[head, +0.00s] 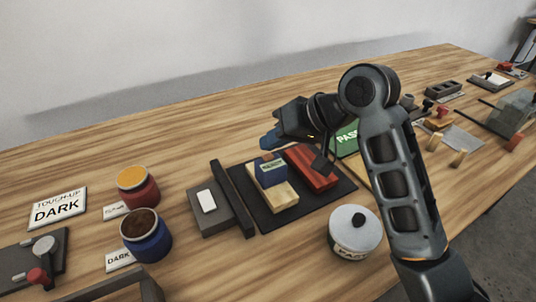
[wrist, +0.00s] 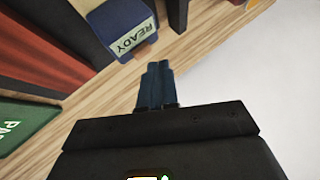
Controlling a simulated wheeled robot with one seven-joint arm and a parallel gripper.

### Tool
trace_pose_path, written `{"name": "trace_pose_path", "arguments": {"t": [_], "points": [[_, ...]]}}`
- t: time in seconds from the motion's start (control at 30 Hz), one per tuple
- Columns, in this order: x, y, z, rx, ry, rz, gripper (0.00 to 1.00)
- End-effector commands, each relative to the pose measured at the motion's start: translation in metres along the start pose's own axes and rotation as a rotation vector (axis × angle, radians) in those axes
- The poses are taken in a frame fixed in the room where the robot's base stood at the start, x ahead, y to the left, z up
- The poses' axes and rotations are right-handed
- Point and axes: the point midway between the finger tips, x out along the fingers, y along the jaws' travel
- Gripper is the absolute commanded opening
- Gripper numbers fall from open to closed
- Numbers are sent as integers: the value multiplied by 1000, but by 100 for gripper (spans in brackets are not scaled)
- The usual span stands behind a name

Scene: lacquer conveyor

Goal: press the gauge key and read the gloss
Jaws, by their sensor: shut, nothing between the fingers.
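The gauge (head: 270,173) is a small blue box with a pale display, standing on a pale wooden panel (head: 283,197). A brownish patch shows on its top in the head view; I cannot tell whether it is the key. In the wrist view the gauge (wrist: 118,22) is at the top, and its display reads READY. My gripper (head: 268,141) is shut and empty, its blue fingertips above and behind the gauge in the head view. The wrist view shows the fingers (wrist: 158,75) together, appearing just apart from the gauge.
A red lacquered panel (head: 311,168) lies beside the pale one on a dark mat (head: 262,217). A green PASS sign (head: 347,137) is partly behind my arm. A round lidded tin (head: 354,232) stands in front. Yellow (head: 137,184) and brown (head: 146,235) paint pots stand left.

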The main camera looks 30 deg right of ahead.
Motion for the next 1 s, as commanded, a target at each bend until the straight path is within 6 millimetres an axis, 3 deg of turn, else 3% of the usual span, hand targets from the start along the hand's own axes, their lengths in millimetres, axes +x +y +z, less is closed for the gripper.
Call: {"name": "trace_pose_path", "arguments": {"t": [1.0], "points": [[8,6,6,1,-1,0,0]]}}
